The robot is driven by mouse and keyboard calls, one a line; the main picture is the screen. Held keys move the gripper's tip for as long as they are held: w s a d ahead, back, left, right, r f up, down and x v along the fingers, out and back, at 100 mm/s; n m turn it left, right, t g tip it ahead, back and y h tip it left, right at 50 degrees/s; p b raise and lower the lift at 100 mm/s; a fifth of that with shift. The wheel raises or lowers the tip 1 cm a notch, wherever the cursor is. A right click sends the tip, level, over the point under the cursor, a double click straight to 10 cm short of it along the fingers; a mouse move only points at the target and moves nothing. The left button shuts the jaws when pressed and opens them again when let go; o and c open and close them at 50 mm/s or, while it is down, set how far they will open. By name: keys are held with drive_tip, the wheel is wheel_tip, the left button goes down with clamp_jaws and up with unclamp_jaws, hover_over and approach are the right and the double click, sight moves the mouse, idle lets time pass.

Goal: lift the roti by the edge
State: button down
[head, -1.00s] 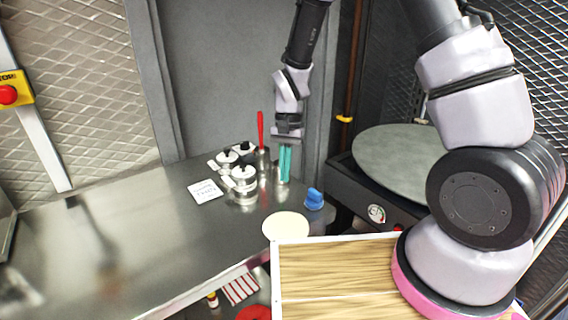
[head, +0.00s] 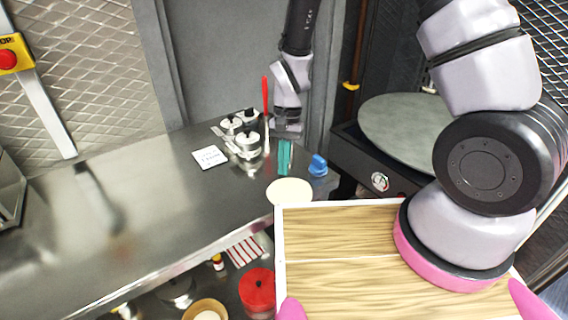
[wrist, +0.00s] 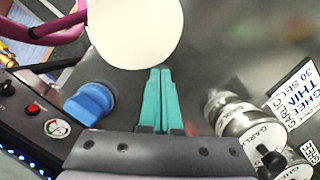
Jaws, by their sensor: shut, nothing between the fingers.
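The roti (head: 289,191) is a pale round disc lying on the steel counter near its front right corner. It also shows in the wrist view (wrist: 135,28), cut off by the top edge. My gripper (head: 284,170) has teal fingers pressed side by side with nothing between them. The fingers point down just behind the roti in the head view.
A blue object (head: 318,165) stands right of my gripper. Steel jars (head: 247,141) and a white card (head: 209,157) stand to the left. A round grey plate (head: 407,132) tops the black unit at right. The counter's left part (head: 110,220) is mostly bare.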

drive_tip(key=shift+s+a, duration=0.15)
drive_tip(key=shift+s, duration=0.35)
drive_tip(key=shift+s+a, duration=0.15)
drive_tip(key=shift+s, duration=0.35)
